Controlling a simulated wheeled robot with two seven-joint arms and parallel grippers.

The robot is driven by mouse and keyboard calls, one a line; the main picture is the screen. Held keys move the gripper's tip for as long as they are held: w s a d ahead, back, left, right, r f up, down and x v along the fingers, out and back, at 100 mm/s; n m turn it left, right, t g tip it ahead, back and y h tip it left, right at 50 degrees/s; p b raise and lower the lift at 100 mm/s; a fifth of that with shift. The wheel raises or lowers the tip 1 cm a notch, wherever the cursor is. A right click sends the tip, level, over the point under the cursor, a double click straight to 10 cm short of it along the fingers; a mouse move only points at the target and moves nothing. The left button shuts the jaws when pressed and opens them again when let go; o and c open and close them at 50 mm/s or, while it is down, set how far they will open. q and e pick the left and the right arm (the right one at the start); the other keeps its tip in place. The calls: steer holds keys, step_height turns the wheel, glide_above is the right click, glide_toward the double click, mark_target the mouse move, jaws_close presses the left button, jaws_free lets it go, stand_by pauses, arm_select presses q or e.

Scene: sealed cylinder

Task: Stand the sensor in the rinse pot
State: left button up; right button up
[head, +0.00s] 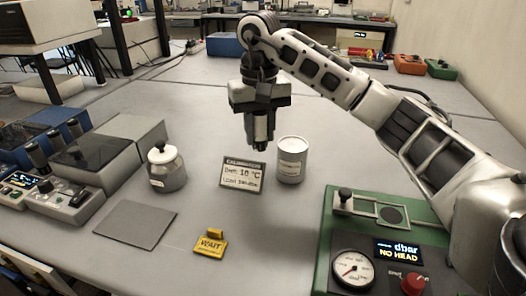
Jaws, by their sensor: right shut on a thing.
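The rinse pot appears to be the white, open-topped cylinder (291,160) standing upright on the bench, with a label on its side. My right gripper (259,118) points down just left of the pot, above the bench. It is shut on a slim silver and dark cylinder, which looks like the sensor (260,130); the sensor hangs upright, its lower end beside the pot's rim and apart from it as far as I can tell. The upper part of the sensor is hidden in the jaws. My left gripper does not show.
A calibration sign (242,173) stands below the gripper, left of the pot. A lidded jar (166,168), a grey mat (136,223) and a yellow WAIT tag (211,243) lie to the left. A green gauge unit (345,222) reading NO HEAD stands front right.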

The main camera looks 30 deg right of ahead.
mark_target(263, 140)
steer(key=w+d+f, duration=0.1)
steer(key=f, duration=0.1)
steer(key=w+d+f, duration=0.2)
steer(key=f, duration=0.1)
steer(key=shift+w+d+f+p, duration=0.15)
steer(key=shift+w+f+p, duration=0.15)
step_height(263, 140, down, 3)
steer(key=shift+w+d+p, duration=0.15)
steer(key=shift+p, duration=0.25)
steer(key=shift+f, duration=0.3)
steer(key=shift+f, duration=0.15)
steer(key=o, duration=1.1)
steer(key=shift+c, duration=0.2)
